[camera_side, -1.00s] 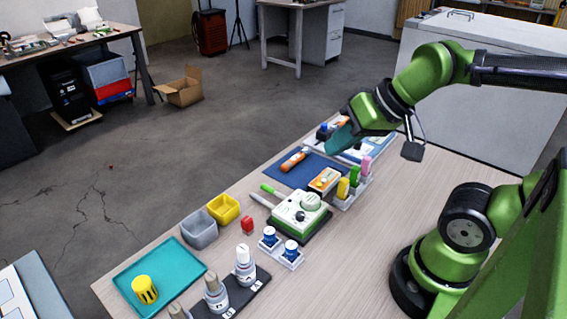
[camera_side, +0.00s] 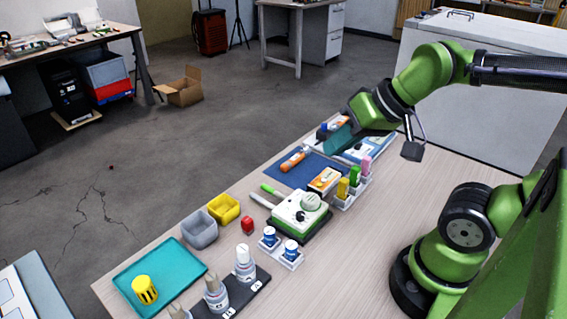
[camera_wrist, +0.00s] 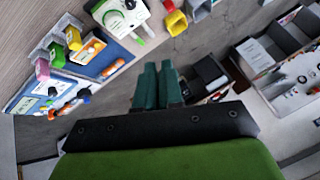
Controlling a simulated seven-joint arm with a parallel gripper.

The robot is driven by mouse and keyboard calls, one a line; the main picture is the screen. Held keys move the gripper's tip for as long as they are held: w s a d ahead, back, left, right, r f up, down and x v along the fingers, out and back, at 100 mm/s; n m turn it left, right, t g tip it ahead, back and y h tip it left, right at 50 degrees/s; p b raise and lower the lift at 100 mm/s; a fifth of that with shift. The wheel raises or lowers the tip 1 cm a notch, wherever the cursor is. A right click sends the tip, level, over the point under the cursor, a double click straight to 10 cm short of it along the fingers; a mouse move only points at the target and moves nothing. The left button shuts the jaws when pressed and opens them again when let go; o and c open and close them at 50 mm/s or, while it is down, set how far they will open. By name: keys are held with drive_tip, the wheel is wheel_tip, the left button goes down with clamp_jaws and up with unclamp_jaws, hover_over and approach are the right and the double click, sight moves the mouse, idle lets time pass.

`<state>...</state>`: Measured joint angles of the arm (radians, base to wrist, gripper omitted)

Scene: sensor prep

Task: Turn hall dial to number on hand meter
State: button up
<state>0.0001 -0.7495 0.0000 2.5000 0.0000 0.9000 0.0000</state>
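A white and green device with a round pale dial (camera_side: 311,201) stands mid-table on a dark base; it shows at the top of the wrist view (camera_wrist: 130,5). I cannot read its markings or tell whether this is the hall dial. An orange and white box-shaped unit (camera_side: 325,179) lies beyond it, and an orange hand-held tool (camera_side: 293,161) lies on a blue mat (camera_side: 312,176). I cannot tell which is the hand meter, and no number is readable. My gripper (camera_wrist: 158,66) has its teal fingers together with nothing between them. It is above the table's far end, apart from the device.
A holder with yellow, green and pink pieces (camera_side: 355,180) stands beside the mat.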

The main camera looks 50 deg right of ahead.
drive_tip(key=shift+o, duration=1.2)
drive_tip(key=shift+w+f, duration=0.1)
drive_tip(key=shift+f, duration=0.25)
drive_tip(key=o, duration=0.5)
drive_tip(key=shift+w+a+f+n+g, duration=0.1)
drive_tip(key=shift+w+f+n+g, duration=0.15)
drive_tip(key=shift+w+n+g, duration=0.2)
drive_tip(key=shift+w+f+n+g, duration=0.25)
drive_tip(key=shift+w+g, duration=0.1)
drive_tip(key=shift+w, duration=0.15)
drive_tip(key=n+g+h, duration=0.2)
drive_tip(key=n+g, duration=0.4)
drive_tip(key=n, duration=2.4)
hover_over(300, 214)
drive_tip(key=f, duration=0.1)
wheel_tip(300, 214, down, 17)
drive_tip(key=shift+r, duration=0.1)
